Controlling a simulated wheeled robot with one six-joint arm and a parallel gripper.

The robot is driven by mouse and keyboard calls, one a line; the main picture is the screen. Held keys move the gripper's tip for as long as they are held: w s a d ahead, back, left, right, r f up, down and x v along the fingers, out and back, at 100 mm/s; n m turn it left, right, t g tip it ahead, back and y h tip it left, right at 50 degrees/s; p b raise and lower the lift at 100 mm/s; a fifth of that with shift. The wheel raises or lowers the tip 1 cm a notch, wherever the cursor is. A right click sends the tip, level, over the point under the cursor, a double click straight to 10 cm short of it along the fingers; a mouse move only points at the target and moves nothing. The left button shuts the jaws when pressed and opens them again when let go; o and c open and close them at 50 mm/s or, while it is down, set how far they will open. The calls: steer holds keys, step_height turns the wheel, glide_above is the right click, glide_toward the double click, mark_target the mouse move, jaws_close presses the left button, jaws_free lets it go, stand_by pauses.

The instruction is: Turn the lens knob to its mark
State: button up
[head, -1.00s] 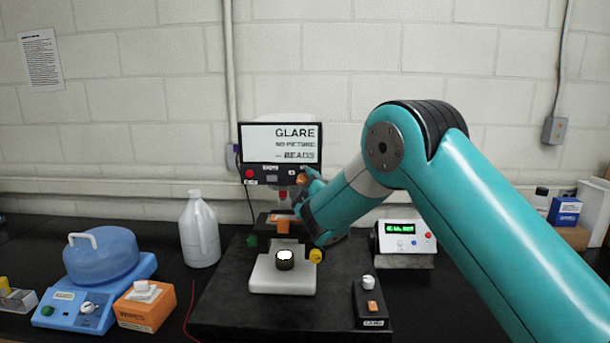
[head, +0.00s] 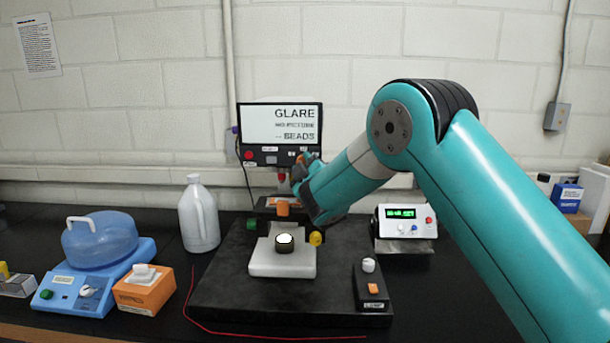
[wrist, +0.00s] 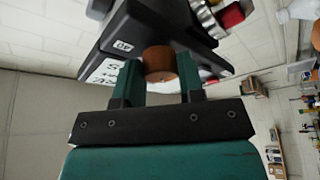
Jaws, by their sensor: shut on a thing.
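A copper-brown knob (wrist: 160,62) sits between the two green fingers of my gripper (wrist: 158,80) in the wrist view. The fingers are shut on its sides, and its front face shows between them. The knob is on the underside or front of a black screen unit (wrist: 125,35). In the head view that unit's screen (head: 281,124) reads "GLARE", a blurred line and "BEADS". My gripper (head: 303,170) is at the unit's lower right edge there, mostly hidden by my arm. I cannot make out a mark on the knob.
A white stage with a round black and white piece (head: 284,242) stands on a black base (head: 330,295) below. A lamp switch box (head: 371,287), a green-display meter (head: 405,228), a white jug (head: 199,215) and a blue device (head: 95,262) stand around. A red wire (head: 200,320) lies in front.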

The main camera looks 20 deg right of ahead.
steer(key=m+h+b, duration=0.2)
steer(key=m+b, duration=0.3)
steer(key=b, duration=0.3)
steer(key=m+h+b, duration=0.2)
steer(key=m+b, duration=0.3)
steer(key=b, duration=0.4)
steer(key=m+h+b, duration=0.3)
steer(key=m+b, duration=0.2)
steer(key=b, duration=0.4)
steer(key=shift+w+a+f, duration=0.1)
steer(key=shift+a+f, duration=0.15)
steer(key=shift+a, duration=0.1)
steer(key=shift+m+h+b, duration=0.3)
steer(key=shift+m, duration=0.1)
steer(key=shift+r, duration=0.1)
steer(key=o, duration=0.9)
steer(key=shift+f+b+v, duration=0.15)
steer(key=shift+b+v, duration=1.65)
steer(key=shift+v, duration=2.55)
steer(key=shift+f+b+v, duration=0.1)
steer(key=shift+b+v, duration=1.65)
steer(key=shift+v, duration=2.6)
